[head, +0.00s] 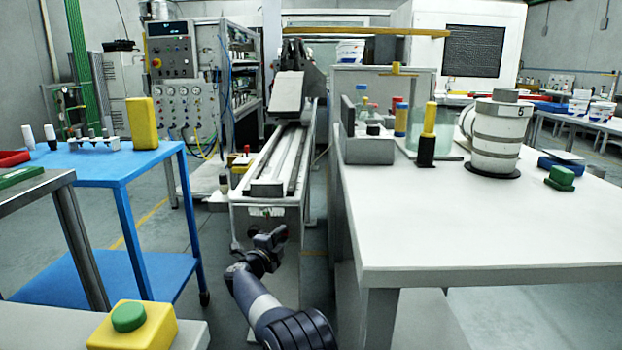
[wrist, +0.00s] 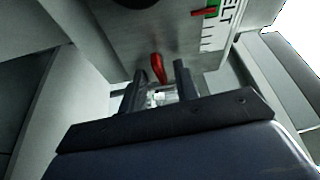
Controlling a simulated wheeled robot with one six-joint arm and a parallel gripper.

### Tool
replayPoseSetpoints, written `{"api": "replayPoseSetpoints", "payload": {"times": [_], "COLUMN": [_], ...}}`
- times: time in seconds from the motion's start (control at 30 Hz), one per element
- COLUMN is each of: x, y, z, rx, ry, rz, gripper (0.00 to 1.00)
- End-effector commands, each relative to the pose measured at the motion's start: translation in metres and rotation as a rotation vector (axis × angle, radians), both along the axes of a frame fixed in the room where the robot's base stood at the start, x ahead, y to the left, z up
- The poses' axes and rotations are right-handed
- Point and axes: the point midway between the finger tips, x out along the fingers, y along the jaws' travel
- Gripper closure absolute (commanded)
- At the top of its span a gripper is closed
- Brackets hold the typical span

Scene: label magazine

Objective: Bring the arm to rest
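My arm (head: 282,312) reaches up from the bottom of the head view, dark and bent. My gripper (head: 270,238) is in front of the near end of the long rail machine (head: 265,213). In the wrist view my gripper (wrist: 159,85) shows two dark fingers standing apart, with a gap between them. A red handle-like part (wrist: 158,68) shows just beyond the fingertips, against a grey panel (wrist: 130,35). A small pale, shiny bit is visible between the fingers; I cannot tell what it is. I see nothing clearly gripped.
A white table (head: 470,230) stands close on the right with a banded canister (head: 496,135). A blue table (head: 105,162) stands on the left. A yellow box with a green button (head: 130,318) is at lower left. Floor shows between the blue table and the machine.

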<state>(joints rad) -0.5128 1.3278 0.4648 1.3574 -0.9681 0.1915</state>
Motion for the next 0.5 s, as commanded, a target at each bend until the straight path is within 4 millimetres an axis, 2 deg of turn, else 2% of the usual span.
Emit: {"api": "replayPoseSetpoints", "payload": {"times": [0.27, 0.5], "x": [-0.023, -0.054], "y": [0.011, 0.026], "z": [0.001, 0.0], "rx": [0.002, 0.002], "ry": [0.002, 0.002], "rz": [0.002, 0.002], "gripper": [0.7, 0.7]}}
